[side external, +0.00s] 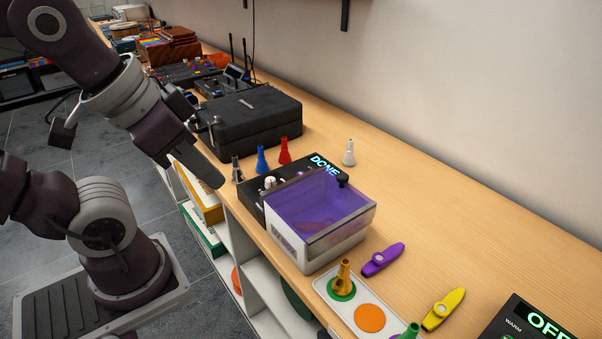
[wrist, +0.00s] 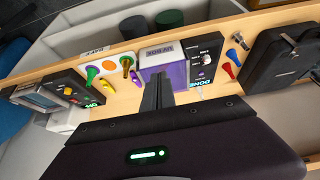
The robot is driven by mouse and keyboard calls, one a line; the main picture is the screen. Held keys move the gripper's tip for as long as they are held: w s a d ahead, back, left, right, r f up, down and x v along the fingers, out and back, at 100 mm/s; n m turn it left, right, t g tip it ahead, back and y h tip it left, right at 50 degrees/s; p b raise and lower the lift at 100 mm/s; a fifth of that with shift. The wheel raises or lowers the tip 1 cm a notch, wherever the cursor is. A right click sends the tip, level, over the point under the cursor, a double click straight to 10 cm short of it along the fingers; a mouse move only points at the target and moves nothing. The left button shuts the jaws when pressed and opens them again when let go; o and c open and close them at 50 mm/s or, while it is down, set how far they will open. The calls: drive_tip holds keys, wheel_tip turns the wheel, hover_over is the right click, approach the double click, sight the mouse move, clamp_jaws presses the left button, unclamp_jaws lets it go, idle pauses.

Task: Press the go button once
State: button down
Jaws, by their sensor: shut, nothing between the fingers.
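A black device (side external: 250,199) stands on the wooden bench, its lit display (side external: 323,164) reading DONE. It has a white knob (side external: 269,184); the device also shows in the wrist view (wrist: 196,74). A pale box with a see-through purple lid (side external: 318,206) stands right against it and hides part of it. I cannot make out a button marked go in either view. My gripper (side external: 219,184) is shut and empty, above the bench's front edge, to the left of the device and apart from it. In the wrist view its fingers (wrist: 158,88) point toward the purple box.
Grey, blue and red cones (side external: 262,160) and a black case (side external: 255,117) stand behind the device. A white cone (side external: 349,152) stands near the wall. Purple and yellow kazoos (side external: 443,309), a white tray (side external: 342,306) and a device reading OFF (side external: 530,320) lie toward the front right.

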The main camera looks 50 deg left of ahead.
idle(0.4)
drive_tip(key=w+a+m+t+y, duration=0.2)
drive_tip(key=w+a+t+y, duration=0.15)
drive_tip(key=w+a, duration=1.05)
drive_tip(key=w+f+m+h, duration=0.2)
drive_tip(key=w+f+m, duration=0.3)
drive_tip(key=w, duration=0.6)
wheel_tip(320, 180, down, 2)
drive_tip(key=shift+w+f+m, duration=0.15)
drive_tip(key=shift+f+m, duration=0.05)
drive_tip(key=shift+m, duration=0.2)
drive_tip(key=shift+h, duration=0.25)
drive_tip(key=shift+f, duration=4.4)
